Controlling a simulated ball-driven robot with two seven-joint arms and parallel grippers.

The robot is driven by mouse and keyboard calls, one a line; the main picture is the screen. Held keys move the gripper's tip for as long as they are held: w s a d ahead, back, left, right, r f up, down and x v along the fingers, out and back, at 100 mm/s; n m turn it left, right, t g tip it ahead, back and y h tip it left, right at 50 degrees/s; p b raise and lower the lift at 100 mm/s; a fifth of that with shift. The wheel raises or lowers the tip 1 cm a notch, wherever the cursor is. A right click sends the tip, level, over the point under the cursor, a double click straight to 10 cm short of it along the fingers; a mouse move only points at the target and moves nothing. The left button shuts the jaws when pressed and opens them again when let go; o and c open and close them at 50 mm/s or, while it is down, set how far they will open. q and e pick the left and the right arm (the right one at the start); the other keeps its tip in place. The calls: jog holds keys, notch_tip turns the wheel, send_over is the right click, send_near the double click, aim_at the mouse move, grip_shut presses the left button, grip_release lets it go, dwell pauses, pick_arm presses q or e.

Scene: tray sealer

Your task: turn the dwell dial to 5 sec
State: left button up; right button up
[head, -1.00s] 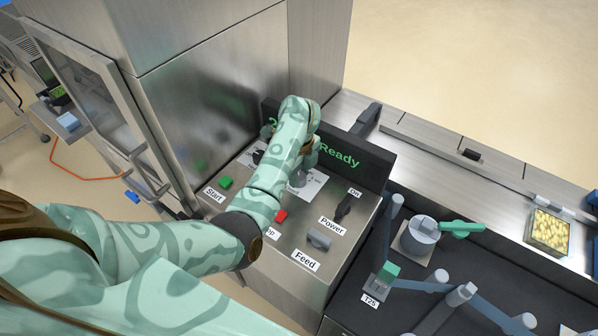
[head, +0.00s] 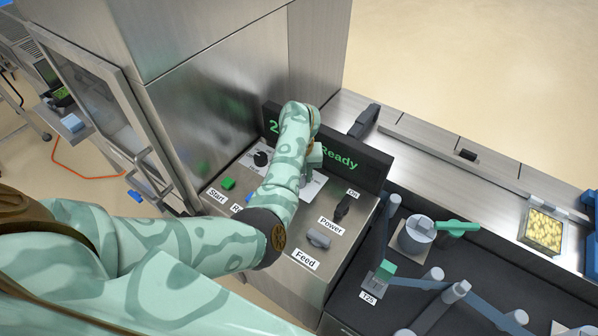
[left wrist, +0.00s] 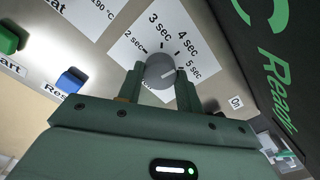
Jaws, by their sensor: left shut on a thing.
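The dwell dial (left wrist: 160,70) is a round grey knob on a white label marked 2 sec, 3 sec, 4 sec and 5 sec in the left wrist view. My left gripper (left wrist: 157,82) is shut on it, with one finger on each side. Which mark the dial points at is hard to tell. In the head view my left gripper (head: 313,158) is partly hidden by my arm, which also covers the dial. My right gripper is not in view.
On the panel are a green Start button (head: 227,184), a blue Reset button (left wrist: 71,80), a black knob (head: 261,158), the Power switch (head: 342,207) and the Feed switch (head: 318,239). A display (head: 340,160) reading "Ready" rises close behind the gripper.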

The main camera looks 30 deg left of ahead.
pick_arm(q)
jog(key=m+p, duration=0.1)
jog(key=m, duration=0.3)
jog(key=shift+r, duration=0.1)
jog(key=shift+m+p, duration=0.65)
jog(key=shift+m, duration=0.95)
jog(key=o, duration=1)
notch_tip(320, 180, up, 16)
jog(key=p, duration=1.5)
